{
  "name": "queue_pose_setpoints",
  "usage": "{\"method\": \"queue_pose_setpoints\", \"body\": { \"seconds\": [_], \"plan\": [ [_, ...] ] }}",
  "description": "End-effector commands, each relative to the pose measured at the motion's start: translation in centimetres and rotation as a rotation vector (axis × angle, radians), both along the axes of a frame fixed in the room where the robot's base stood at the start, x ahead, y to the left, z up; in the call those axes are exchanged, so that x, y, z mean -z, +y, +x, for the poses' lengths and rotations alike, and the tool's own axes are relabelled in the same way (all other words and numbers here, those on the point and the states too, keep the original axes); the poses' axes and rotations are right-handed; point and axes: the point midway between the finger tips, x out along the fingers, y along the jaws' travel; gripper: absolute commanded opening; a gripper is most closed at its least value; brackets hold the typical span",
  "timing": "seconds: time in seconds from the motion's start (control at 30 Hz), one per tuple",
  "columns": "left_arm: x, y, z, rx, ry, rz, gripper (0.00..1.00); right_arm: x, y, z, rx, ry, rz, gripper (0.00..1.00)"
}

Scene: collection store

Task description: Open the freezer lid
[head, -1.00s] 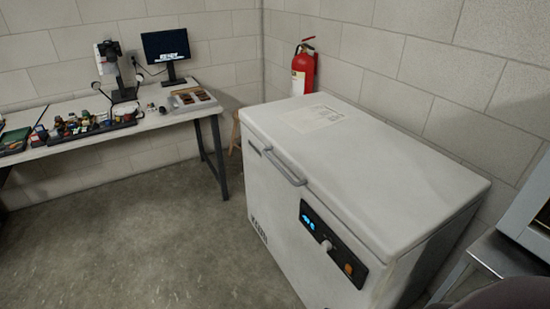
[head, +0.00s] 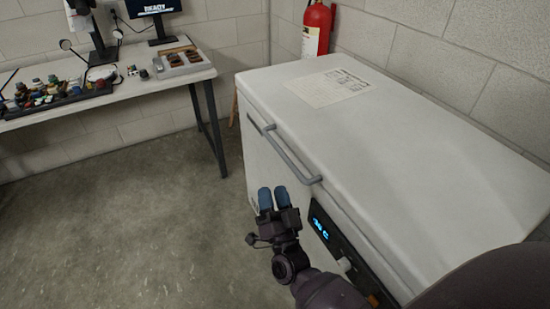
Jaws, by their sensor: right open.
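The white chest freezer (head: 262,172) stands at the right with its lid (head: 395,135) closed. A grey bar handle (head: 287,157) runs along the lid's front edge. A paper sheet (head: 340,87) lies on the lid. The front panel (head: 335,240) has a lit blue display and is partly hidden by my right arm. My right gripper (head: 273,199) is in front of the freezer, below the handle and apart from it. Its two blue-tipped fingers point up and away, open and empty. My left gripper is not in view.
A white table (head: 140,82) with dark legs stands at the left. It holds a tray (head: 60,100) of small coloured items, another tray (head: 177,62) and a monitor (head: 150,8). A red fire extinguisher (head: 317,30) hangs behind the freezer. The grey floor (head: 140,215) is clear.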

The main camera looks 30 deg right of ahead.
Motion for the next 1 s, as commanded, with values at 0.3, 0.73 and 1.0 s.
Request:
{"method": "queue_pose_setpoints", "body": {
  "seconds": [0.3, 0.73, 1.0],
  "plan": [
    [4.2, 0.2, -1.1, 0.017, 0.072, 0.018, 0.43, 2.8, -0.2, 5.0, 0.299, -0.326, 0.321, 0.42],
    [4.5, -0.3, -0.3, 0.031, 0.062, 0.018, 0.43, 3.7, -0.3, 6.6, 0.499, -0.459, 0.480, 0.42],
    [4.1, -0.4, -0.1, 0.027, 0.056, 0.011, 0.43, 1.4, -3.4, 7.9, 0.495, -0.463, 0.478, 0.42]
  ]
}}
